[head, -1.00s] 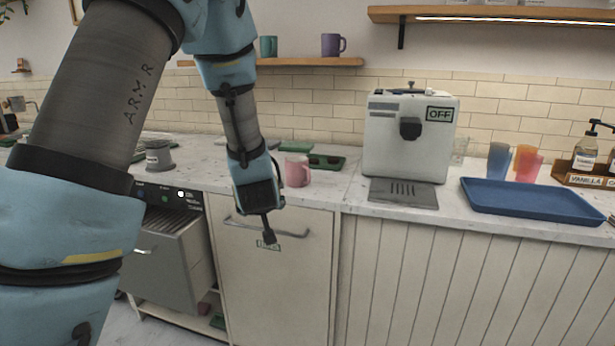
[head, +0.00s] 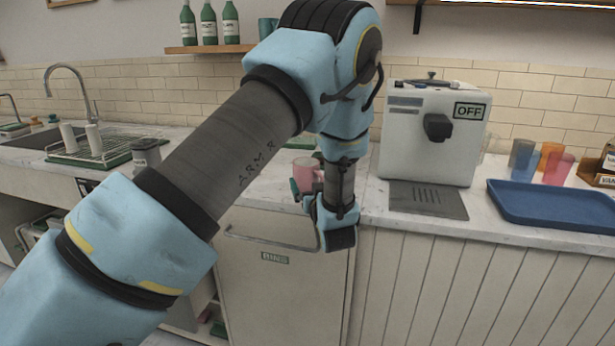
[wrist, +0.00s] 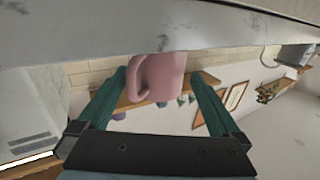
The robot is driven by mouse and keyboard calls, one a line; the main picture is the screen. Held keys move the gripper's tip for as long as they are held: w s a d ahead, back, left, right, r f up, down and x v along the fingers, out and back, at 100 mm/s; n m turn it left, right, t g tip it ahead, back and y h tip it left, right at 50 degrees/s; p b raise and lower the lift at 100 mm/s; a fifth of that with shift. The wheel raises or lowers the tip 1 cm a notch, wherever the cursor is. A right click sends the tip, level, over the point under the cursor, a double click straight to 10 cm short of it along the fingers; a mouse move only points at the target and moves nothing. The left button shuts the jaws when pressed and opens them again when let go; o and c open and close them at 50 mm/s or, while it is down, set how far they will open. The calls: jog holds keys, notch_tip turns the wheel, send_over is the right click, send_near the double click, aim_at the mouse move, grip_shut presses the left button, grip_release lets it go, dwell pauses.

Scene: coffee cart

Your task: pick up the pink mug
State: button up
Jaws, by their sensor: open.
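The pink mug (head: 306,168) stands upright on the counter, left of the coffee machine, and my arm partly hides it. In the wrist view the pink mug (wrist: 162,78) appears upside down, between the tips of my two green fingers, with its handle toward the left finger. My gripper (wrist: 157,75) is open, with gaps on both sides of the mug. In the head view my gripper (head: 299,189) is low at the counter's front edge, close to the mug. I cannot tell how far the fingers reach along the mug's sides.
The white coffee machine (head: 430,130) marked OFF stands just right of my arm. A blue tray (head: 555,208) and several coloured cups (head: 552,160) are further right. A dish rack (head: 95,150) and a grey container (head: 146,156) are at left. A shelf with green bottles (head: 208,25) is above.

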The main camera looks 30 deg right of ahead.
aim_at(309, 179)
jog(key=p+x, duration=0.2)
jog(key=x, duration=0.2)
jog(key=shift+w+r+p, duration=0.1)
jog(key=shift+r+p, duration=0.05)
jog(key=shift+p, duration=0.15)
jog(key=shift+w+d, duration=0.2)
jog(key=shift+w, duration=0.3)
jog(key=c, duration=1.3)
jog(key=shift+c, duration=0.2)
notch_tip(309, 179, up, 10)
jog(key=b, duration=0.2)
jog(key=shift+b, duration=0.4)
